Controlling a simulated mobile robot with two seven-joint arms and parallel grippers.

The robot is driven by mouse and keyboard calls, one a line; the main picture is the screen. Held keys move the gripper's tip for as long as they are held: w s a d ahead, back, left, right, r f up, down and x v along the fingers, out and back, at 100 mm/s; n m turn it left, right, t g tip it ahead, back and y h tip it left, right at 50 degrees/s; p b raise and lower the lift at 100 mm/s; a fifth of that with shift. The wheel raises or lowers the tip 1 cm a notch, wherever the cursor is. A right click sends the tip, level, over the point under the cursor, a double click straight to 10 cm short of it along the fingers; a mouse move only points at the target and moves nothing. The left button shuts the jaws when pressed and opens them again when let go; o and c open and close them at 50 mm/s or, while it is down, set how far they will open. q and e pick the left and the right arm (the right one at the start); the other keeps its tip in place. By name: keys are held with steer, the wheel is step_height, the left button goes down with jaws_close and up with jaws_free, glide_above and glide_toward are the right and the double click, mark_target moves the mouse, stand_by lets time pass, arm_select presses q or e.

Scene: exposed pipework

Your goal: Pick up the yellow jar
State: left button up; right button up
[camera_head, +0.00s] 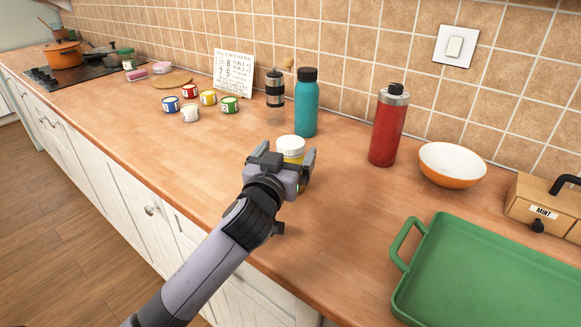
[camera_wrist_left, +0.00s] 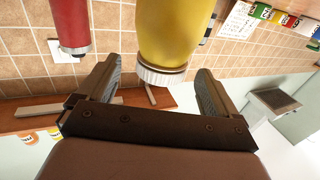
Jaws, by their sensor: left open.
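The yellow jar (camera_head: 291,144) with a white lid stands on the wooden counter, just beyond my left gripper in the head view. My left gripper (camera_head: 287,160) is open, with its fingers reaching to either side of the jar and hiding much of its body. In the left wrist view, the yellow jar (camera_wrist_left: 172,35) appears upside down, its white lid between the two open fingers (camera_wrist_left: 158,72). Gaps show between the lid and both fingers, the right one narrower. My right gripper is not in view.
A teal bottle (camera_head: 306,108) stands close behind the jar, and a red bottle (camera_head: 388,128) stands to the right. An orange bowl (camera_head: 451,166), wooden box (camera_head: 543,206) and green tray (camera_head: 480,275) are farther right. Several small cans (camera_head: 190,113) stand left; the counter before them is clear.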

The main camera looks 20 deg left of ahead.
arm_select(q)
steer(key=shift+w+a, duration=0.1)
steer(key=shift+w, duration=1.75)
steer(key=shift+f, duration=0.1)
steer(key=c, duration=1.6)
